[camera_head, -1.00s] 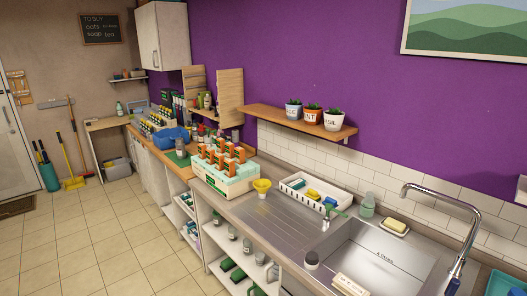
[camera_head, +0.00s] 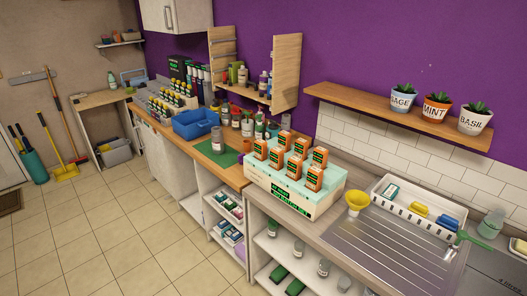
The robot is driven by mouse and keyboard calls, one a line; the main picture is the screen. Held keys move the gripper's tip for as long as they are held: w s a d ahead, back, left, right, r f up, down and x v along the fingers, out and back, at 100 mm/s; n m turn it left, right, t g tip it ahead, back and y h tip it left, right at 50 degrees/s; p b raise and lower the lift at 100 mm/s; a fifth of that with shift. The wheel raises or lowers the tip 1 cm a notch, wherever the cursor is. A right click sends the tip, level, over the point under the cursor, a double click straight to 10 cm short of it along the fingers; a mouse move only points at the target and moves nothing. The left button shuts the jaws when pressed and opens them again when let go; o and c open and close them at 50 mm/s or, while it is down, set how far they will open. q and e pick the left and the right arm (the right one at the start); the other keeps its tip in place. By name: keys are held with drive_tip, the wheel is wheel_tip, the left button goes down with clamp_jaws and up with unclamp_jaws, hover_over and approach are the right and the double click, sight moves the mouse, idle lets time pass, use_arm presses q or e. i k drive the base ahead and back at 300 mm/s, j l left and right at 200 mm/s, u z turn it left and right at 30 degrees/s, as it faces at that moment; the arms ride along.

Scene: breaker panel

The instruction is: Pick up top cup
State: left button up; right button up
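No object here can be told for certain as the top cup. A grey cylindrical container (camera_head: 217,140) stands upright on a green mat (camera_head: 213,154) on the wooden counter; I cannot tell whether it is a cup or a stack. A yellow funnel-shaped item (camera_head: 357,203) sits on the steel counter beside a crate (camera_head: 290,194) of orange bottles. Some red and dark vessels (camera_head: 247,124) stand behind the mat, too small to tell. Neither of my grippers is in view.
A wall shelf (camera_head: 385,112) holds three labelled plant pots. A blue bin (camera_head: 196,123) and an open wooden cabinet (camera_head: 288,72) are near the mat. A white rack (camera_head: 405,212) stands at the right. The tiled floor (camera_head: 110,235) in front is clear.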

sight(247, 146)
drive_tip(key=i+j, duration=0.15)
drive_tip(key=j, duration=0.15)
drive_tip(key=i+j+z, duration=0.1)
drive_tip(key=j, duration=0.2)
drive_tip(key=i+j+z, duration=0.15)
drive_tip(key=z, duration=0.35)
drive_tip(key=i+j+z, duration=0.15)
drive_tip(key=z, duration=0.3)
drive_tip(key=j+z, duration=0.35)
drive_tip(key=z, duration=0.15)
drive_tip(key=i, duration=0.05)
